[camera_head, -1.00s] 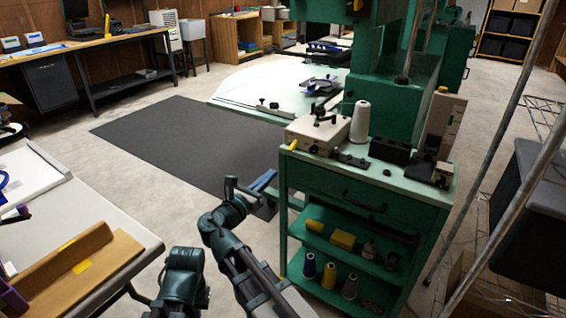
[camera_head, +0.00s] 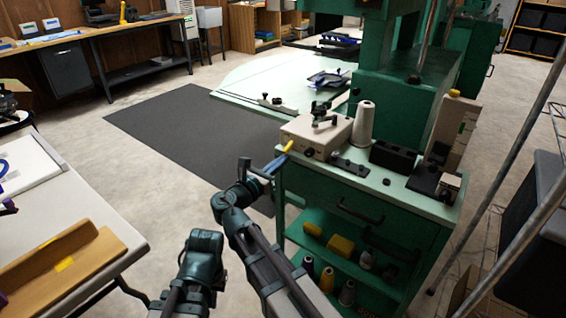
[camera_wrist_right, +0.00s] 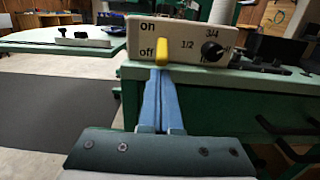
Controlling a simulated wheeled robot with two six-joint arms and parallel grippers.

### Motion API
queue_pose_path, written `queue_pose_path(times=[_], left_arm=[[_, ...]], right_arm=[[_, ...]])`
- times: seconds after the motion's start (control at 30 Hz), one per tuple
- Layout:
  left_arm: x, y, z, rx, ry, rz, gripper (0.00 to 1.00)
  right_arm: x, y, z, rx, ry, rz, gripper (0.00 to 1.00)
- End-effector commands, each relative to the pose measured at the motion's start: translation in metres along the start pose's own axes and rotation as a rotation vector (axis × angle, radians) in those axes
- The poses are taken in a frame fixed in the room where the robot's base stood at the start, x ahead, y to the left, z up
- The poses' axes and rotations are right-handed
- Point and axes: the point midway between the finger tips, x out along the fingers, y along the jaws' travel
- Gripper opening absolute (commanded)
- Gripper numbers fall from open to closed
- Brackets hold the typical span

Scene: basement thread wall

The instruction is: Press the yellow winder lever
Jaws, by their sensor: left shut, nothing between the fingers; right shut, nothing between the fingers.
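The yellow winder lever (camera_head: 288,146) sticks out from the front left of the beige winder box (camera_head: 316,134) on the green cabinet. In the right wrist view the lever (camera_wrist_right: 162,54) hangs down beside the "off" mark on the box's face (camera_wrist_right: 190,38). My right gripper (camera_head: 282,158) is shut and empty, its blue fingers pointing up at the lever. In the right wrist view the fingertips (camera_wrist_right: 160,72) are right at the lever's lower end; I cannot tell whether they touch. My left arm shows at the bottom of the head view, but its fingers are not visible.
The green cabinet (camera_head: 325,195) carries a white thread cone (camera_head: 363,123) and a black box (camera_head: 393,156) beside the winder. Its lower shelves hold several spools. A white table (camera_head: 110,265) with a wooden tray stands left. Floor and dark mat (camera_head: 190,140) are clear.

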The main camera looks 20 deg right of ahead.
Motion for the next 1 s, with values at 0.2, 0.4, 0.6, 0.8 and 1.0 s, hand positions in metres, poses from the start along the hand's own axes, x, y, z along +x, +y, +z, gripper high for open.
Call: queue_pose_path(times=[0.2, 0.4, 0.6, 0.8, 1.0], left_arm=[[-0.002, 0.000, 0.000, 0.000, 0.000, 0.000, 0.00], [-0.016, -0.001, 0.001, -0.001, 0.000, 0.002, 0.00], [-0.022, -0.002, 0.001, -0.001, 0.000, 0.004, 0.00], [-0.033, -0.002, 0.002, -0.002, 0.000, 0.005, 0.00], [-0.044, -0.003, 0.003, -0.002, 0.000, 0.007, 0.00]], right_arm=[[0.000, 0.000, 0.001, 0.000, 0.003, 0.000, 0.00], [-0.001, 0.000, 0.007, 0.001, 0.043, -0.001, 0.00], [-0.002, 0.000, 0.007, 0.000, 0.072, -0.001, 0.00], [-0.003, 0.000, 0.009, 0.000, 0.107, -0.001, 0.00], [-0.004, -0.001, 0.012, 0.000, 0.148, -0.001, 0.00]])
